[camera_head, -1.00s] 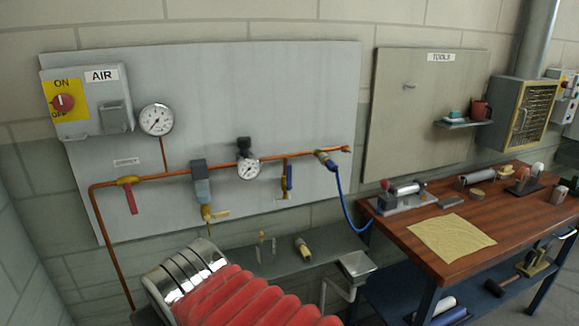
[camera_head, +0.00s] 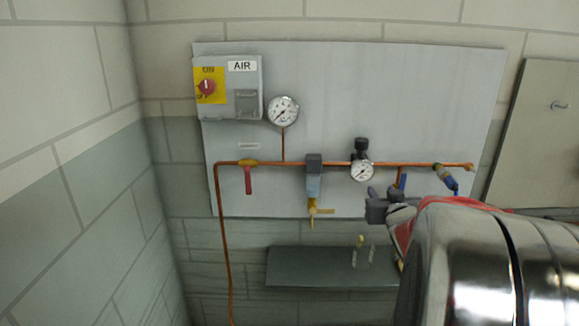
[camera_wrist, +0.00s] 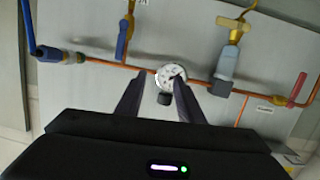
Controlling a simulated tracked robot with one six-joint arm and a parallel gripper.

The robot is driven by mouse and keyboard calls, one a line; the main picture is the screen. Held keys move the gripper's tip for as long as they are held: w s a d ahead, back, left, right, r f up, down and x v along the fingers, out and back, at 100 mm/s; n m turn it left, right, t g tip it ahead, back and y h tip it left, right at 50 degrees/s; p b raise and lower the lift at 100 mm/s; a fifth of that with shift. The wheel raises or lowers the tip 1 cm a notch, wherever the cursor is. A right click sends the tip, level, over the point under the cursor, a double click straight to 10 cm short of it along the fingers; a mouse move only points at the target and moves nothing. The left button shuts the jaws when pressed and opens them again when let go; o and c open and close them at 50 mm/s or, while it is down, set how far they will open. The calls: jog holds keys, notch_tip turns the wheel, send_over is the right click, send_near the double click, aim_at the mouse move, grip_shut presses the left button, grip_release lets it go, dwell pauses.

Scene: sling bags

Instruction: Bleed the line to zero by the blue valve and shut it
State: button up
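The blue valve (camera_head: 403,181) has a blue lever on a short brass branch below the copper pipe. In the wrist view the lever (camera_wrist: 123,38) lies along the branch, square to the pipe. My gripper (camera_head: 376,203) is just left of and below the valve in the head view, partly covering its lower part. In the wrist view my gripper (camera_wrist: 156,82) is open and empty, its fingers either side of the regulator's gauge (camera_wrist: 171,76). The lever is beyond one finger, apart from it. The large line gauge (camera_head: 283,110) is too small to read surely.
A red-handled valve (camera_head: 248,178), a filter with a brass drain (camera_head: 313,185) and the regulator (camera_head: 361,165) sit along the pipe. A blue hose (camera_wrist: 28,25) leaves the pipe's end. The AIR box (camera_head: 229,88) is upper left. A grey shelf (camera_head: 310,268) lies below.

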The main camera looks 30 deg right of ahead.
aim_at(405, 175)
jog(key=s+d+f+t, duration=0.1)
jog(key=s+d+t, duration=0.1)
jog(key=s+d, duration=0.3)
jog(key=d, duration=0.4)
jog(key=shift+s+d+f, duration=0.25)
jog(key=shift+s, duration=0.15)
jog(key=shift+w, duration=0.1)
jog(key=x, duration=1.3)
jog(key=shift+w+d+r, duration=0.2)
jog(key=shift+w+r, duration=0.1)
jog(key=shift+r, duration=0.05)
grip_shut()
